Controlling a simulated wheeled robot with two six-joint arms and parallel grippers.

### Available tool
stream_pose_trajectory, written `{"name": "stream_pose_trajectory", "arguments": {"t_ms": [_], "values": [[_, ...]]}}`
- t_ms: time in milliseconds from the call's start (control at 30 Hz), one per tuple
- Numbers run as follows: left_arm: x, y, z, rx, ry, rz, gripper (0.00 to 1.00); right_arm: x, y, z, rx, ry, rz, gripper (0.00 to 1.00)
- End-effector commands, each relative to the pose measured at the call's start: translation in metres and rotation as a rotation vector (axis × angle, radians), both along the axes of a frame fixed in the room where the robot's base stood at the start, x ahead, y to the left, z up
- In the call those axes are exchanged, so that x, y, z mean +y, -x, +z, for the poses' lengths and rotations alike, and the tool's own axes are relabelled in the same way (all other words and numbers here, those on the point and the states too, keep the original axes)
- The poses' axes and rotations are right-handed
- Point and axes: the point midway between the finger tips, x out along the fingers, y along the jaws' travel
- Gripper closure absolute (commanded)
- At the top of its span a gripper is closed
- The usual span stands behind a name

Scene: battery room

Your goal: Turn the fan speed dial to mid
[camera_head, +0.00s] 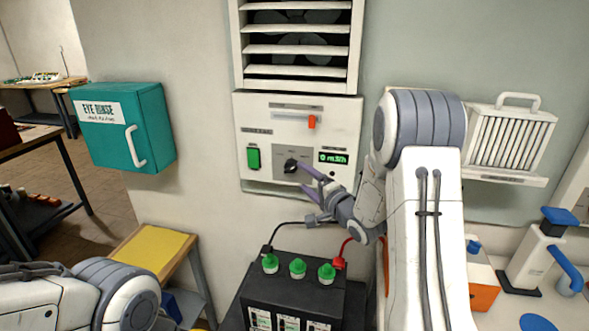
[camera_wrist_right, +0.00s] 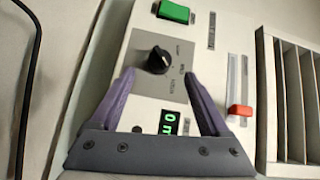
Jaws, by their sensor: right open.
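The fan speed dial (camera_head: 290,166) is a round black knob on a grey plate, low on the white wall panel (camera_head: 350,110). It also shows in the right wrist view (camera_wrist_right: 158,60), with a pale pointer mark; small lettering beside it is too blurred to read. My right gripper (camera_head: 302,177) is open and empty in front of the panel, just right of the dial. In the right wrist view its purple fingers (camera_wrist_right: 158,77) are spread, and the dial shows between and just beyond the tips, apparently untouched. My left arm shows at the lower left, its gripper out of view.
A green switch (camera_head: 253,157), a red-orange slider (camera_head: 312,122) and a green-lit display (camera_head: 333,158) share the panel. A vent grille (camera_head: 297,50) is above. A black battery (camera_head: 290,295) with green caps and cables stands below. A teal eye rinse box (camera_head: 123,128) hangs left.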

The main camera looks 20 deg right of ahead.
Motion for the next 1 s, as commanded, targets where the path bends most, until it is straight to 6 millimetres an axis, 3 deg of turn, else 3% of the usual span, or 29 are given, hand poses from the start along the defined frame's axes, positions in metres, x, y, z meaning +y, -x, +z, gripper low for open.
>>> {"name": "stream_pose_trajectory", "arguments": {"t_ms": [100,300,700,767,900,933,1000], "values": [[0.000,0.000,0.011,0.000,0.000,0.001,0.50,0.006,-0.023,0.002,0.001,0.000,0.002,0.20],[0.000,0.000,0.019,0.000,0.000,0.001,0.50,0.010,-0.049,0.000,0.001,0.000,0.001,0.20],[0.000,0.000,0.020,0.000,0.000,0.001,0.50,0.012,-0.058,-0.002,0.002,0.001,0.000,0.20],[0.000,0.000,0.020,0.000,0.000,0.001,0.50,0.012,-0.058,-0.002,0.002,0.001,-0.001,0.39],[0.000,0.000,0.020,0.000,0.000,0.001,0.50,0.012,-0.058,-0.002,0.002,0.001,-0.001,0.93],[0.000,0.000,0.020,0.000,0.000,0.001,0.50,0.012,-0.058,-0.002,0.002,0.001,-0.001,1.00],[0.000,0.000,0.020,0.000,0.000,0.001,0.50,0.011,-0.057,-0.002,0.002,0.001,-0.001,1.00]]}}
